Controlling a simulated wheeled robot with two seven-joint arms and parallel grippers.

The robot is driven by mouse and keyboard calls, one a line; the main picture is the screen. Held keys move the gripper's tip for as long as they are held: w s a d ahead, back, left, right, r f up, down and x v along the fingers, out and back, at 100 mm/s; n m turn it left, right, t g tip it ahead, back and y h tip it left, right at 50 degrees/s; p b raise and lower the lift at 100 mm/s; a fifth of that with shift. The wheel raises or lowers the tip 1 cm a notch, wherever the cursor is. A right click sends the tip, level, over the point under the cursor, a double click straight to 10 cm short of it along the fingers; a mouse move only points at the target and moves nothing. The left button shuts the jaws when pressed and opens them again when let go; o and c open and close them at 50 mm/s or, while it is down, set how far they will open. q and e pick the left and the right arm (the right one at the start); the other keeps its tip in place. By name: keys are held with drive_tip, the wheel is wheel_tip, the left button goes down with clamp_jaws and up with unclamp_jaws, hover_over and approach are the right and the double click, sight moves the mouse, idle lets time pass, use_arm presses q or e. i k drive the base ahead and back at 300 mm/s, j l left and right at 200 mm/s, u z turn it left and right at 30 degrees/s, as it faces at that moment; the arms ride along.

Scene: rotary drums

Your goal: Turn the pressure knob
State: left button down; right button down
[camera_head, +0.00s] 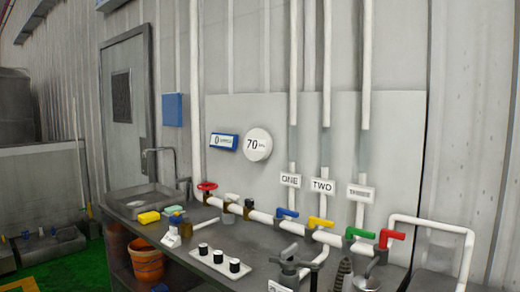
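A round white disc reading "70" with a small unit mark (257,145) is fixed on the pale wall panel, above the bench. A red handwheel (207,186) sits on the white pipe at the back of the bench, right of the sink. No part in view is labelled as a pressure knob, so I cannot tell which of these it is. Neither of my grippers can be made out in this view.
The dark bench (250,243) carries a black-capped white strip (217,263), a yellow sponge (149,217) and a sink (135,199). Blue (287,212), yellow (320,222), green (359,233) and red (391,236) lever handles line the pipe. Grey metal fittings stand at the front right.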

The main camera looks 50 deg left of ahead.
sight(249, 203)
drive_tip(key=u, duration=1.55)
